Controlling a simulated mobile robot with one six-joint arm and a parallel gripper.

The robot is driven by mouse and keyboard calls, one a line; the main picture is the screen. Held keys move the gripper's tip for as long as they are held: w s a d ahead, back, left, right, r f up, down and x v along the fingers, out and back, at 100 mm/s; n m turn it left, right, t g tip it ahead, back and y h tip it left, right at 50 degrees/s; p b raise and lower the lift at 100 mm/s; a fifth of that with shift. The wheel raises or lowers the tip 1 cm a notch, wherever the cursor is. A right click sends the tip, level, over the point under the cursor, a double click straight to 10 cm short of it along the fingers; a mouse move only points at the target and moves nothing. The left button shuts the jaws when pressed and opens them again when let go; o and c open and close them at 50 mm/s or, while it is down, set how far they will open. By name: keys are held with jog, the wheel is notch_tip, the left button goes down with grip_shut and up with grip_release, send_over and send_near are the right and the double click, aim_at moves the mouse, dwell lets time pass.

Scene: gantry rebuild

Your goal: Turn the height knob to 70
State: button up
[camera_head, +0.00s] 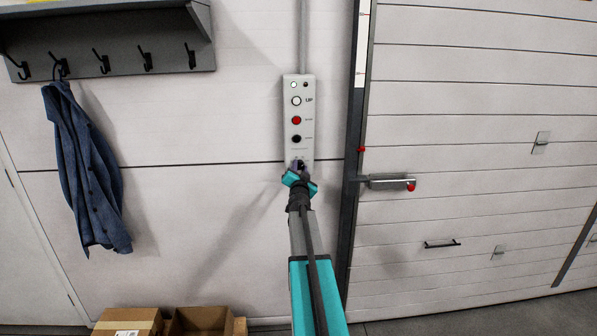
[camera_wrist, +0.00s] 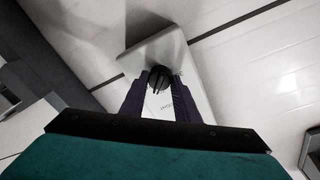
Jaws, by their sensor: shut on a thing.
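The height knob (camera_wrist: 159,79) is a dark round knob with a ridge, low on a grey control box (camera_head: 290,128) on the wall. In the wrist view the box (camera_wrist: 181,56) fills the top middle, with partly hidden lettering below the knob. My gripper (camera_wrist: 160,88) has its two dark fingers on either side of the knob, shut on it. In the head view my gripper (camera_head: 299,168) is at the bottom of the box and mostly hides the knob. The dial value cannot be read.
Above the knob the box has a white button (camera_head: 296,101), a red button (camera_head: 296,120) and a black button (camera_head: 296,139). A panelled door (camera_head: 470,100) with a latch (camera_head: 388,182) is to the right. A blue jacket (camera_head: 85,165) hangs left; cardboard boxes (camera_head: 128,321) stand below.

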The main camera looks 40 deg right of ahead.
jog(key=n, duration=0.1)
jog(key=n+b, duration=0.1)
jog(key=n, duration=0.1)
jog(key=n+b, duration=0.1)
jog(key=n, duration=0.1)
jog(key=shift+d+r+t, duration=0.1)
jog(key=shift+r+t, duration=0.15)
jog(key=shift+t, duration=0.15)
jog(key=o, duration=1)
jog(key=shift+w, duration=0.1)
jog(key=shift+o, duration=0.2)
jog(key=shift+f, duration=0.15)
jog(key=shift+f, duration=0.1)
jog(key=shift+v, duration=0.9)
jog(key=r+b+v, duration=0.1)
jog(key=v, duration=1.1)
jog(key=shift+f+b, duration=0.4)
